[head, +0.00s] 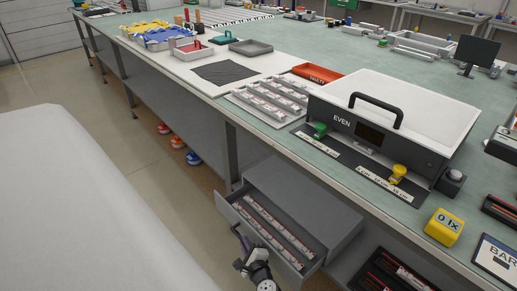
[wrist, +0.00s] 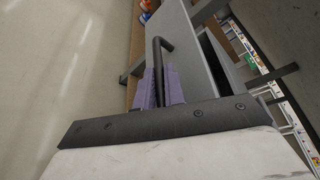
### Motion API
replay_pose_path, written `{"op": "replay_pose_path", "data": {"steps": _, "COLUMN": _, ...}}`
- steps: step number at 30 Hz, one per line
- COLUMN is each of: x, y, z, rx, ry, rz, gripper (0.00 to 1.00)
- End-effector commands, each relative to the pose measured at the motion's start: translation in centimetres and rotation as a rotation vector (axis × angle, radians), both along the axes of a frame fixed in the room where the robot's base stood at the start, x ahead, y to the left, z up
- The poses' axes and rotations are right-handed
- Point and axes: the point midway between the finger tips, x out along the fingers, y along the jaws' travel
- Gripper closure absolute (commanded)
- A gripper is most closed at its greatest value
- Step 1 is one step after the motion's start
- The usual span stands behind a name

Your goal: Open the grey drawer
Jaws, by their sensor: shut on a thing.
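The grey drawer (head: 226,207) sits under the workbench in a grey cabinet (head: 318,205). It stands partly pulled out, and rows of white and red items show inside it. My gripper (head: 241,238) is at the outer face of the drawer front. In the wrist view, my gripper's purple fingers (wrist: 160,90) are shut on the black bar handle (wrist: 165,44), one on each side of it. The bent end of the handle meets the grey drawer front (wrist: 197,62). My gripper hides most of the handle in the head view.
A large white surface (head: 70,210) fills the lower left of the head view, with clear floor (head: 150,165) between it and the bench. A light box (head: 365,125) marked EVEN stands on the green bench top above the drawer. Blue and orange items (head: 178,142) lie under the bench.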

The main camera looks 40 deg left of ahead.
Motion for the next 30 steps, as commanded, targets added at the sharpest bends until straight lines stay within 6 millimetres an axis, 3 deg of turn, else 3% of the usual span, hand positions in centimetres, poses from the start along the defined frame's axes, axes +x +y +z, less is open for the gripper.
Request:
{"op": "replay_pose_path", "data": {"steps": 6, "x": -4.2, "y": 0.3, "z": 0.1, "rx": 0.0, "ry": 0.002, "rz": 0.002, "gripper": 1.0}}
{"op": "replay_pose_path", "data": {"steps": 12, "x": -6.3, "y": 0.5, "z": 0.1, "rx": 0.001, "ry": 0.0, "rz": 0.001, "gripper": 1.0}}
{"op": "replay_pose_path", "data": {"steps": 28, "x": -7.0, "y": 0.6, "z": 0.0, "rx": 0.001, "ry": -0.001, "rz": 0.002, "gripper": 1.0}}
{"op": "replay_pose_path", "data": {"steps": 29, "x": -7.0, "y": 0.6, "z": 0.0, "rx": 0.001, "ry": -0.001, "rz": 0.002, "gripper": 0.85}}
{"op": "replay_pose_path", "data": {"steps": 30, "x": -7.0, "y": 0.6, "z": 0.0, "rx": 0.001, "ry": -0.001, "rz": 0.002, "gripper": 0.8}}
